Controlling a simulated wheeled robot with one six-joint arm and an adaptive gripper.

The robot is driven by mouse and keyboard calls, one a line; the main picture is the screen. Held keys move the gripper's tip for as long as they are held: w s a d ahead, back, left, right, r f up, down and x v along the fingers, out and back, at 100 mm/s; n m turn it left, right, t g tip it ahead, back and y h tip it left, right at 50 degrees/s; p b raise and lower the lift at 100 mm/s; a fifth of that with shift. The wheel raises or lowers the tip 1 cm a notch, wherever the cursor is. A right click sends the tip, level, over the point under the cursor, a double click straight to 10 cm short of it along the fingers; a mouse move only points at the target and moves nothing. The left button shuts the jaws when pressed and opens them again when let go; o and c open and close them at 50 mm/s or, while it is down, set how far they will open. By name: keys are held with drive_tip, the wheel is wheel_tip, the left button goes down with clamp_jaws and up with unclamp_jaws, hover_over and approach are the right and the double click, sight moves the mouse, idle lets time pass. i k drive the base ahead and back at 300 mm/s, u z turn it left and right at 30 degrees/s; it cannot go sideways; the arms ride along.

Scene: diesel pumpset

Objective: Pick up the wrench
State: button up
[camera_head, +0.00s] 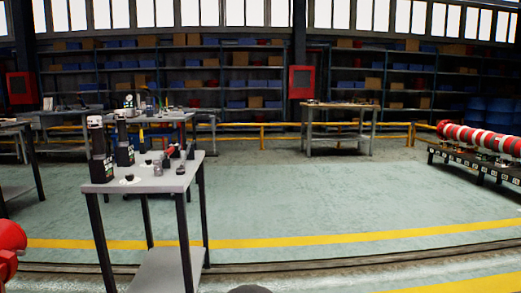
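No wrench can be made out with certainty. A small grey-topped table (140,186) stands at the left, fairly near, with several small items on it. Two dark upright devices with pale tops, one at the left edge (99,150) and one just behind it (123,140), stand on this table. A small red and dark tool-like item (170,150) is near the table's far right part; its kind is too small to tell. Small dark and grey pieces lie around it. My gripper is not in view.
A workbench (342,106) stands at the back centre. A red-and-white cylinder (480,138) lies on a dark rack at the right. Yellow rails (262,134) and loaded shelves (240,80) line the back. The green floor (330,190) is clear from centre to right.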

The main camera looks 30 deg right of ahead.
sight(184, 160)
drive_tip(key=z, duration=0.4)
drive_tip(key=k, duration=0.6)
drive_tip(key=z, duration=0.7)
drive_tip(key=i, duration=1.1)
drive_tip(key=z, duration=0.5)
drive_tip(key=i, duration=1.45)
drive_tip(key=u, duration=1.25)
drive_tip(key=i, duration=0.8)
drive_tip(key=u, duration=0.6)
